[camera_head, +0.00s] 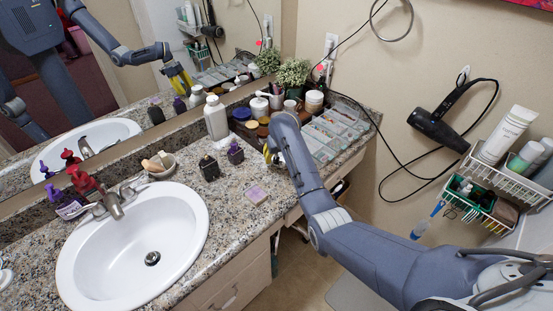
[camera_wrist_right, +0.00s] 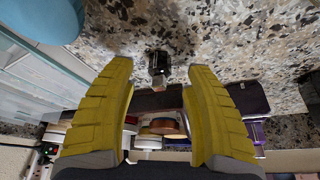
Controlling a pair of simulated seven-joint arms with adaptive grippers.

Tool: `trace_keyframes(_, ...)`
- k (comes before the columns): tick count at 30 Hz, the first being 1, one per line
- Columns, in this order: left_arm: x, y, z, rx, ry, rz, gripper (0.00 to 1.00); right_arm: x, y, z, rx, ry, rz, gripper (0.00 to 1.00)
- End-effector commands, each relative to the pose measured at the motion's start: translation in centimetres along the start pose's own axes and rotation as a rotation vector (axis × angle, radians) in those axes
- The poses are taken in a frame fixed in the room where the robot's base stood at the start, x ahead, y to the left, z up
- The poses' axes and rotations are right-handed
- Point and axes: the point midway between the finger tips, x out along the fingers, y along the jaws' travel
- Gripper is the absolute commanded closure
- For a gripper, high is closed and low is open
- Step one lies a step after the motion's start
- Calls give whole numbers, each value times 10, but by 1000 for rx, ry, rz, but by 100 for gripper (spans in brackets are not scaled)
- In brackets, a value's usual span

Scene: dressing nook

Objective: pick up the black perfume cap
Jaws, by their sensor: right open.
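The small black perfume cap (camera_wrist_right: 158,62) shows in the right wrist view on the speckled counter, with a paler piece at its lower end. It lies between the tips of my right gripper (camera_wrist_right: 160,68) as seen there, with a gap on both sides. Its yellow fingers are open and hold nothing. In the head view my right gripper (camera_head: 270,153) is low over the counter, mostly hidden by my own arm, and I cannot make out the cap there. My left gripper is not in view, apart from what the mirror may reflect.
A dark bottle (camera_head: 209,168) and a purple bottle (camera_head: 235,155) stand left of my right gripper. Clear trays (camera_head: 335,130) are on its right. A white pump bottle (camera_head: 215,118), jars and plants line the mirror. The sink (camera_head: 130,245) is at the left.

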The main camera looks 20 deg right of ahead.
Motion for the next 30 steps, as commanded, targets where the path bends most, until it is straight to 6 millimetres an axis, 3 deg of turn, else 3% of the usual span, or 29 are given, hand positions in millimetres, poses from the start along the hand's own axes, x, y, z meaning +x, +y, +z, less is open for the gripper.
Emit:
trace_keyframes(8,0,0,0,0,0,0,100,24,0,-1,-1,0,1,48)
trace_keyframes(19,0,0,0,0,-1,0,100,28,0,-1,0,2,1,46)
trace_keyframes(30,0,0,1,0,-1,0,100,28,0,-1,0,1,1,89)
